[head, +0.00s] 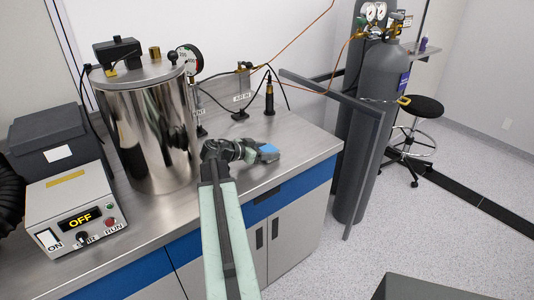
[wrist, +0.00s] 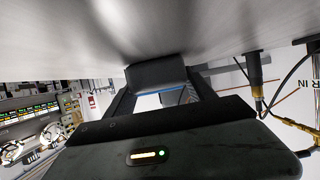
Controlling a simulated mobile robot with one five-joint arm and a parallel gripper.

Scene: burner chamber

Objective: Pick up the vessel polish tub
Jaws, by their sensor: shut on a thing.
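The vessel polish tub (head: 268,149) appears as a small item with a blue top at the end of my arm, over the right part of the steel counter. In the wrist view the tub (wrist: 157,77) is a dark block with a thin blue edge, seated between the two fingers. My gripper (head: 257,154) is shut on it; the wrist view also shows my gripper (wrist: 160,88) with a finger on each side. The tub is close to the steel surface; I cannot tell whether it touches it. Its label is not readable.
A shiny steel vessel (head: 150,130) stands left of my arm. A control box reading OFF (head: 75,212) is at front left. A black fitting (head: 269,97) and cables stand behind the tub. A grey frame (head: 365,150) and gas cylinders (head: 378,100) stand beyond the counter's right end.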

